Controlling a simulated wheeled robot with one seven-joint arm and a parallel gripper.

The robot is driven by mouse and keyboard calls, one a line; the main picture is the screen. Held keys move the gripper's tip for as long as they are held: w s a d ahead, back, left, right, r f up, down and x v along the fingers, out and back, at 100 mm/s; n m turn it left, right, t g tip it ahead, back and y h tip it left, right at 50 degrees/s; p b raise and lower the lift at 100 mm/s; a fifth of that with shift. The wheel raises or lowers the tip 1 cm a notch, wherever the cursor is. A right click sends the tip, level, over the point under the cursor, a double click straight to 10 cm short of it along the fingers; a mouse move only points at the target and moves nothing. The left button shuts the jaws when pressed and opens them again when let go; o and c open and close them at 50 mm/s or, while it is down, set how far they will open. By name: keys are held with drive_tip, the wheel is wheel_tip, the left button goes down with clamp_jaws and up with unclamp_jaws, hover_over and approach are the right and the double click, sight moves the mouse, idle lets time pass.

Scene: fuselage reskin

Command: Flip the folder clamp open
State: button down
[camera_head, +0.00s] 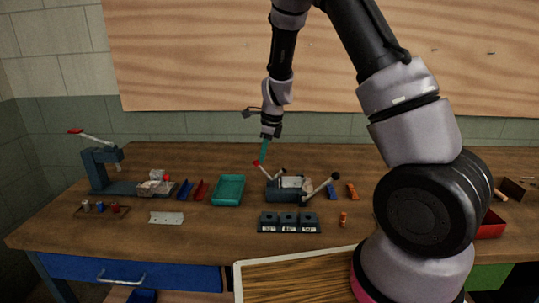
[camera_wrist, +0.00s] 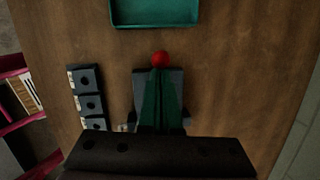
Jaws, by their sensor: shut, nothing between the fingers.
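The folder (camera_head: 285,190) is a grey-blue bench tool in the middle of the table, with a pale plate on top. A lever with a red knob (camera_head: 256,163) rises at its left; a lever with a black knob (camera_head: 334,176) rises at its right. In the wrist view the folder (camera_wrist: 176,82) is partly hidden behind my fingers, and the red ball knob (camera_wrist: 160,58) shows just past the fingertips. My gripper (camera_head: 263,161) points down with its green fingers closed together, right by the red knob. I cannot tell whether they touch. The fingers (camera_wrist: 158,70) hold nothing.
A teal tray (camera_head: 228,190) lies left of the folder. A row of three dark blocks (camera_head: 289,223) stands in front. A press (camera_head: 100,170) with a red-tipped lever stands at far left. Blue and orange parts (camera_head: 352,192) lie to the right.

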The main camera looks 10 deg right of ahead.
sight(255, 162)
drive_tip(key=a+h, duration=0.1)
drive_tip(key=f+h, duration=0.1)
drive_tip(key=a+h, duration=0.1)
drive_tip(key=shift+w+a+f+g, duration=0.15)
drive_tip(key=shift+w+a+g, duration=0.1)
drive_tip(key=shift+a+g, duration=0.1)
drive_tip(key=shift+w+a+f+g+h, duration=0.15)
drive_tip(key=shift+a+f+h, duration=0.55)
drive_tip(key=shift+w+a+f+g+h, duration=0.1)
drive_tip(key=shift+w+a+f+h, duration=0.05)
drive_tip(key=shift+a+f+h, duration=0.55)
